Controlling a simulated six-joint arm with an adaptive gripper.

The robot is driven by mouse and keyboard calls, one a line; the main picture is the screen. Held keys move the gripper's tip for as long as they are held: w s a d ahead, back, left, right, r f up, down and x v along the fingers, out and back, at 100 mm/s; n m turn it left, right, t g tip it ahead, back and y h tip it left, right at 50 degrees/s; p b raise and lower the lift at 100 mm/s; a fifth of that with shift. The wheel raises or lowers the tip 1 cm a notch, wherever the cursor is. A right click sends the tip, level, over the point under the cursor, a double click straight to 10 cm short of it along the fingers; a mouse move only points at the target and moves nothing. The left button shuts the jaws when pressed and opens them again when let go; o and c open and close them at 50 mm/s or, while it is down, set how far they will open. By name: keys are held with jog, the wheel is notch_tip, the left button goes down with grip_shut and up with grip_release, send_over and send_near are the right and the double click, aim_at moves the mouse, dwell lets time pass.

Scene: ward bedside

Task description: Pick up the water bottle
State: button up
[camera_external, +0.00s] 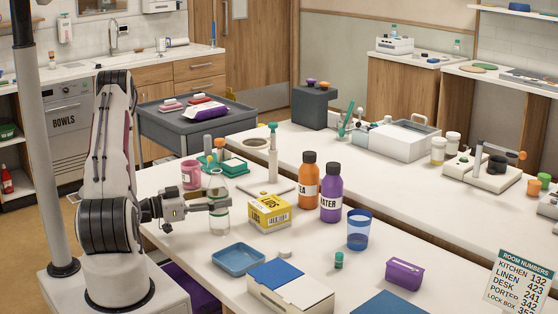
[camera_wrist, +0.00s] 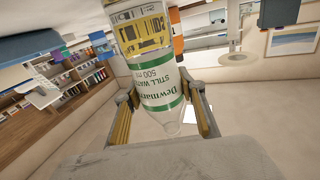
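A clear bottle (camera_external: 219,211) with a green-and-white label stands upright at the left side of the white table.
A yellow box (camera_external: 269,216) stands just right of the clear bottle, with an orange bottle (camera_external: 308,170) behind it. A pink mug (camera_external: 191,174) is behind my gripper. A blue tray (camera_external: 238,259) lies in front. A blue cup (camera_external: 358,231) is further right.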

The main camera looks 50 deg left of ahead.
aim_at(217, 166)
jog(key=shift+r, duration=0.45)
dwell(0.5)
jog(key=shift+r, duration=4.4)
